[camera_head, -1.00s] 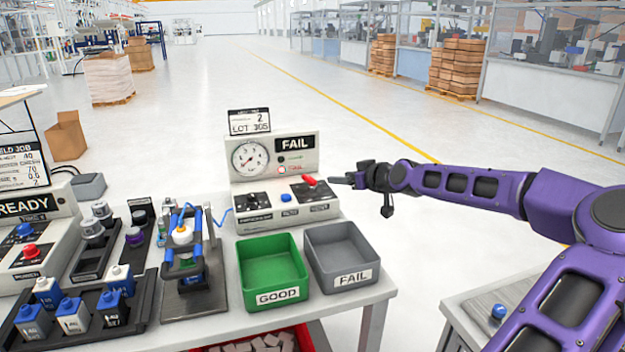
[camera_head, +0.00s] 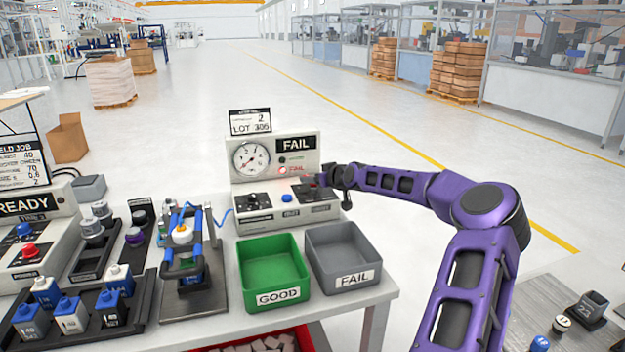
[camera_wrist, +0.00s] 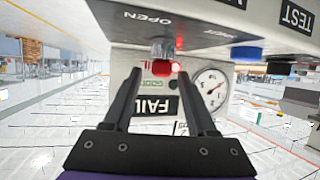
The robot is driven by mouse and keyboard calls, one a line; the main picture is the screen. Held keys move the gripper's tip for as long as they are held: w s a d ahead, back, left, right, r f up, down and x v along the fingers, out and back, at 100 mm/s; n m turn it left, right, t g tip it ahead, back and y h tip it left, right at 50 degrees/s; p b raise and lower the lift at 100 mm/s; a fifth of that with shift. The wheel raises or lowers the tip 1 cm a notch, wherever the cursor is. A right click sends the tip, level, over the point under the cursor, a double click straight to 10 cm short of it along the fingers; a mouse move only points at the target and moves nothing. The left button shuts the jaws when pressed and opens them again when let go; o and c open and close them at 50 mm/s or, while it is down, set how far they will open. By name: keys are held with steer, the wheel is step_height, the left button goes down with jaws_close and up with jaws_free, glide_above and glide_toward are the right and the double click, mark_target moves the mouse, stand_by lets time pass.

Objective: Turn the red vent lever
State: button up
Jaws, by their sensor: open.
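The red vent lever (camera_wrist: 162,68) shows end-on in the wrist view, below a silver pivot on the test station's panel (camera_wrist: 185,28), near the word OPEN. My gripper (camera_wrist: 160,76) is open, with one dark finger on each side of the red lever tip. I cannot tell whether either finger touches it. In the head view my gripper (camera_head: 322,180) is at the right end of the test station (camera_head: 270,160), and it hides nearly all of the lever. The station's gauge (camera_head: 251,158) and its FAIL sign (camera_head: 296,143) are visible.
A green GOOD bin (camera_head: 272,292) and a grey FAIL bin (camera_head: 345,279) stand in front.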

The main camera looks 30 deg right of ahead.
steer(key=shift+w+f, duration=0.2)
steer(key=shift+w, duration=0.2)
jaws_close()
